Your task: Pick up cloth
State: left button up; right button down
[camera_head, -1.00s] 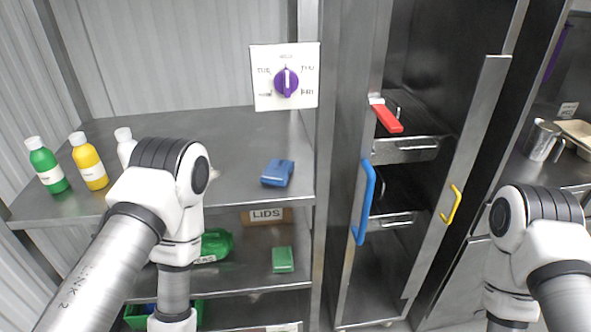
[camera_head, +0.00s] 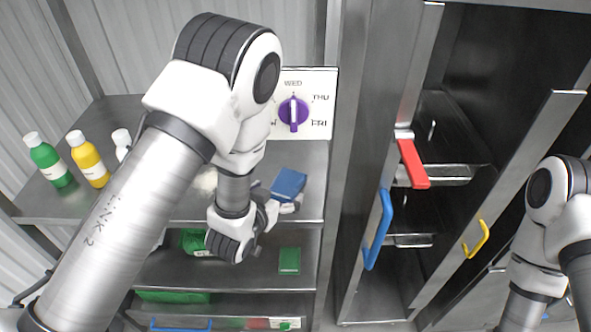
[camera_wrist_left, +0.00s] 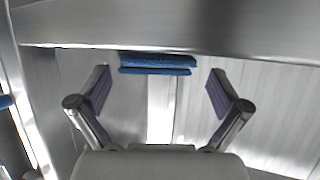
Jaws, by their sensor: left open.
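A folded blue cloth (camera_head: 289,184) lies on the upper metal shelf near its front right corner. A folded green cloth (camera_head: 289,261) lies on the shelf below. My left gripper (camera_head: 277,208) is just in front of the blue cloth, and part of it is hidden behind my wrist. In the left wrist view my left gripper (camera_wrist_left: 160,82) has its two fingers wide apart, with nothing between the tips. The blue cloth (camera_wrist_left: 158,63) shows beyond and between them, apart from both. My right arm is at the right, with its gripper out of view.
A green bottle (camera_head: 48,160), a yellow bottle (camera_head: 88,160) and a white-capped bottle (camera_head: 121,142) stand at the shelf's left. A dial panel (camera_head: 304,103) is above the shelf. An open cabinet with a blue handle (camera_head: 378,229) and a red handle (camera_head: 412,163) stands right.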

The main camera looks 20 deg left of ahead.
aim_at(286, 185)
pick_arm(q)
jog(key=shift+s+r+p, duration=0.15)
jog(key=shift+r+p, duration=0.4)
jog(key=shift+p, duration=0.05)
jog(key=shift+w+d+p, duration=0.2)
jog(key=shift+w+p, duration=0.45)
jog(key=x, duration=0.4)
jog(key=shift+w+f, duration=0.15)
jog(key=shift+f, duration=0.35)
jog(key=shift+s+r, duration=0.2)
jog(key=shift+s, duration=0.1)
jog(key=shift+c, duration=1.1)
jog(key=shift+s+r, duration=0.1)
jog(key=shift+s, duration=0.05)
jog(key=c, duration=0.6)
jog(key=shift+c, duration=1.9)
pick_arm(e)
jog(key=shift+s+r, duration=0.45)
jog(key=shift+r, duration=0.45)
jog(key=shift+s+r, duration=0.4)
jog(key=shift+r, duration=0.45)
